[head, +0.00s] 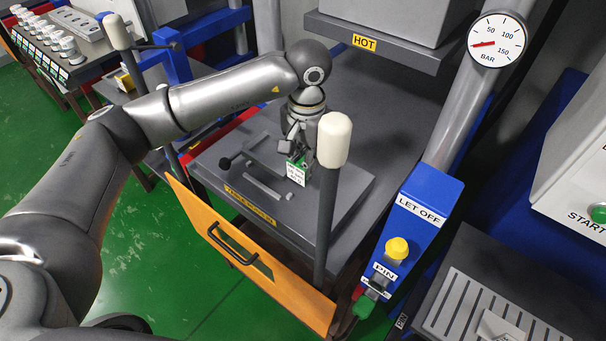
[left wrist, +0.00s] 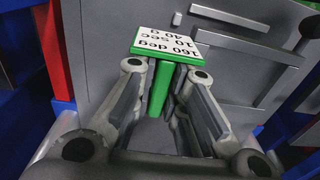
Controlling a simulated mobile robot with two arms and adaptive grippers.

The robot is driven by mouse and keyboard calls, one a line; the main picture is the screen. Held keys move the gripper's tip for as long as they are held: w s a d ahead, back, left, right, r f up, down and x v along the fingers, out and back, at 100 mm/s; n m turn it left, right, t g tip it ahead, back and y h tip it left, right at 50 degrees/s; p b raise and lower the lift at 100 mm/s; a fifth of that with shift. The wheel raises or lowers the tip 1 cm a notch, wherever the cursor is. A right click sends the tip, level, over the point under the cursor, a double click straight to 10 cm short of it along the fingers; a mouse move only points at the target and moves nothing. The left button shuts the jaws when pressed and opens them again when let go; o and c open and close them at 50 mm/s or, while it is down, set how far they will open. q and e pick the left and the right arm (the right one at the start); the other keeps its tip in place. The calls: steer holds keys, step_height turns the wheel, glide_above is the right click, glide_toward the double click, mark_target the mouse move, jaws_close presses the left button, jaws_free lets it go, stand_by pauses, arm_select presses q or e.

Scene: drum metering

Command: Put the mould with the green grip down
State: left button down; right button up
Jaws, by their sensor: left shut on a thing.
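My left gripper (head: 298,150) is over the dark press bed (head: 378,98), pointing down. It is shut on the green grip (left wrist: 161,88), which shows between the fingers in the left wrist view. The grip carries a white label (head: 296,174) reading 160 deg, 10 sec, 40 g. A flat grey plate (head: 345,187) with raised bars lies on the bed right around the grip; I take it for the mould, and it also shows in the left wrist view (left wrist: 112,72). Where grip and plate join is hidden, and I cannot tell whether the plate rests fully on the bed. My right gripper is not in view.
A post with a white cap (head: 334,140) stands in front of the bed. An orange guard (head: 205,215) with a handle hangs at its front. The upper platen marked HOT (head: 372,33) is above. A blue LET OFF box (head: 425,215) stands right; a gauge (head: 497,40) is above.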

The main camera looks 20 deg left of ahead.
arm_select(q)
steer(key=shift+f+p, duration=0.65)
steer(key=shift+f, duration=2.25)
steer(key=c, duration=1.9)
jaws_free()
steer(key=shift+f, duration=0.1)
steer(key=o, duration=0.4)
